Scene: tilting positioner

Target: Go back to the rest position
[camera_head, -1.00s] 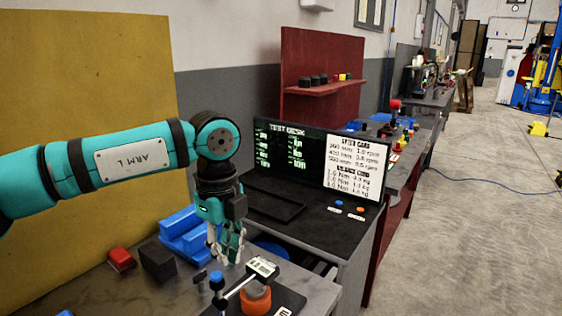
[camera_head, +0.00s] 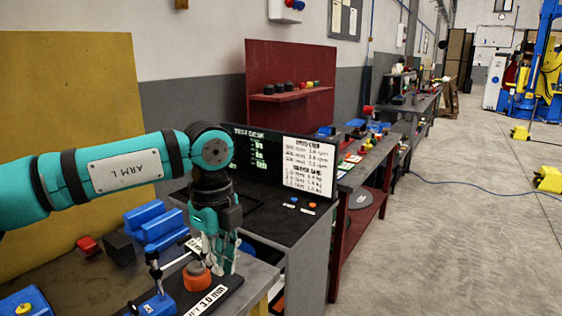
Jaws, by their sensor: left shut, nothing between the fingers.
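My left gripper (camera_head: 222,252) points down from the teal left arm in the head view. Its fingers are shut and hold nothing. It hangs above or just behind the right part of the near bench (camera_head: 75,285). An orange part with a dark top (camera_head: 196,276) stands in front of it on a dark plate labelled 3.0 mm. I cannot tell whether the fingers touch anything. My right gripper is out of view.
A blue block fixture (camera_head: 150,222), a black block (camera_head: 119,247) and a red block (camera_head: 88,245) sit on the near bench. A test desk with a screen (camera_head: 305,165) stands behind the gripper. The floor at the right (camera_head: 450,240) is open, with a blue cable across it.

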